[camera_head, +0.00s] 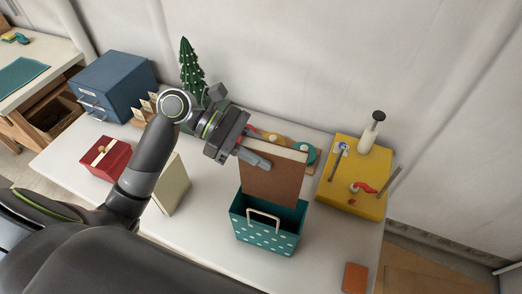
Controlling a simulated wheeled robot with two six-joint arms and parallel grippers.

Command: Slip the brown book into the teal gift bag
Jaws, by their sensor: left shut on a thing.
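The brown book (272,184) hangs upright from my left gripper (257,150), which is shut on its upper left part. Pale page edges show along its top. The teal gift bag (267,238) with white dots and a pale handle stands on the table. The book is above the bag's open top, and its lower edge overlaps the bag's back rim in view. I cannot tell whether the lower edge is inside the bag. My right gripper does not show.
A cream book (171,185) stands left of the bag, near a red box (106,158). A yellow box (352,178) with tools and a bottle is at the right. A blue drawer box (115,85) and a small tree (191,72) stand at the back. A small orange-brown block (355,278) lies front right on the white table (325,240).

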